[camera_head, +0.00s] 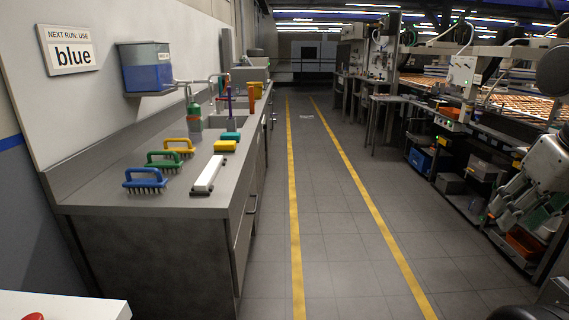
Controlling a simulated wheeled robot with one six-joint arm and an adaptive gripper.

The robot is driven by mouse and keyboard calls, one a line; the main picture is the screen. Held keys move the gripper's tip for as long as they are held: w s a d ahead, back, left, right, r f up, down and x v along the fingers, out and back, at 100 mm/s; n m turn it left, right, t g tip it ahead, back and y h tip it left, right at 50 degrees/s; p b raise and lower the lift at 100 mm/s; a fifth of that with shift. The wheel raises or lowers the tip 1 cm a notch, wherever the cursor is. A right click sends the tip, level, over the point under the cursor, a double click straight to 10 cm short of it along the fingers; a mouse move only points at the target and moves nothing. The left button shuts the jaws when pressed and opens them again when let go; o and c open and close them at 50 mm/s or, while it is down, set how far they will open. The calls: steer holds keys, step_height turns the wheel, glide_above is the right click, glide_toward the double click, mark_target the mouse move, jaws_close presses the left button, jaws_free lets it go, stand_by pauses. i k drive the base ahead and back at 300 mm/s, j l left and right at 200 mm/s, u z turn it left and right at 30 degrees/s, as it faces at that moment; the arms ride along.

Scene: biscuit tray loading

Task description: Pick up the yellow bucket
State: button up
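A small yellow container (258,87), which looks like the yellow bucket, stands at the far end of the steel counter on the left. It is small in the picture, and an orange item in front of it covers part of it. My gripper (503,210) is at the right edge, far from the yellow container and on the other side of the aisle. Its fingers are dark and blend into the shelving behind, so I cannot tell whether they are open or shut.
The steel counter (110,205) holds blue, green and yellow brushes, a white squeegee-like tool (208,173) and a sink. A wall sign (68,48) reads "NEXT RUN: USE blue". The aisle (325,200) between yellow lines is clear. Shelving and a biscuit line stand right.

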mark_target(258, 87)
steer(key=i, duration=2.25)
steer(key=i+u, duration=0.1)
steer(key=i, duration=0.55)
steer(key=i+l, duration=0.1)
steer(key=i, duration=0.55)
steer(key=i+l+u, duration=0.15)
steer(key=i, duration=0.45)
steer(key=i+l+u, duration=0.2)
steer(key=i+u, duration=0.25)
steer(key=i+l+u, duration=0.4)
steer(key=i, duration=0.15)
steer(key=i+l+u, duration=0.45)
steer(key=l+u, duration=0.3)
steer(key=l, duration=0.45)
steer(key=l+u, duration=0.3)
steer(key=l, duration=0.5)
steer(key=i+l+u, duration=0.1)
steer(key=l, duration=0.3)
steer(key=i+l+u, duration=0.1)
steer(key=l, duration=0.3)
steer(key=i+l+u, duration=0.1)
steer(key=l, duration=0.3)
steer(key=i, duration=0.1)
